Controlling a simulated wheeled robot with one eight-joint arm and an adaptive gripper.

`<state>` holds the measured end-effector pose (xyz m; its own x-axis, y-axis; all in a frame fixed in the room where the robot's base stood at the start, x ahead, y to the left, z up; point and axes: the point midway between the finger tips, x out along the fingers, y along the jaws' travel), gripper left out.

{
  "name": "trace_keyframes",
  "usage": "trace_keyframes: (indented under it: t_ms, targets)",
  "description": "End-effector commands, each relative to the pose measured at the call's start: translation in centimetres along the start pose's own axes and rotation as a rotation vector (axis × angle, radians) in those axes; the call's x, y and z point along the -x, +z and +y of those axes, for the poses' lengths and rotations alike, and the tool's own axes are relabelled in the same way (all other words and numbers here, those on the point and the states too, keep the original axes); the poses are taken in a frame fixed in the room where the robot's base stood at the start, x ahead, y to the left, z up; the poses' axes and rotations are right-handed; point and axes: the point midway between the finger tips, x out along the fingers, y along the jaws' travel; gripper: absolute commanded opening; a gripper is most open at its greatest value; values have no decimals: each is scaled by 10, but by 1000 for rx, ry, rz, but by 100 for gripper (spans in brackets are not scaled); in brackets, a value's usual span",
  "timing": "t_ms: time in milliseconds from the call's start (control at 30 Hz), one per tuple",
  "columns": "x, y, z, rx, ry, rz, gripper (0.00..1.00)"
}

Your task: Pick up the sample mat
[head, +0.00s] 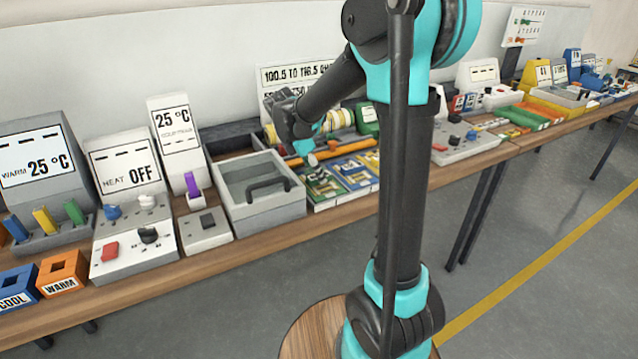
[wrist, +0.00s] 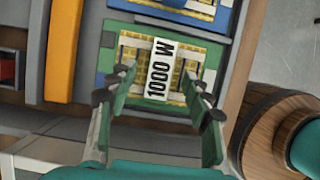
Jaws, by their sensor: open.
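No item is labelled as the sample mat, so I cannot tell for sure which thing it is. In the head view my gripper (head: 311,158) hangs over the near end of the row of boards, with the green board (head: 322,188) just below.
Blue boards (head: 352,174) lie beside the green one. An orange bar (head: 345,150) lies behind the boards. Control boxes, including a "HEAT OFF" panel (head: 125,170), fill the bench's left.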

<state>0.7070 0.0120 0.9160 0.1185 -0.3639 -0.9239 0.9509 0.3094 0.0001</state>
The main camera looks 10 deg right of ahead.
Motion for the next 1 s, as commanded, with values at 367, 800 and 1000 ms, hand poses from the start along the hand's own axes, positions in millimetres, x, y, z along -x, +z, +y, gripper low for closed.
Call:
trace_keyframes:
  t_ms: [367,800,1000]
  targets:
    - [-18,0,0,0,0,0,50]
    - [-18,0,0,0,0,0,0]
    - [-17,0,0,0,0,0,0]
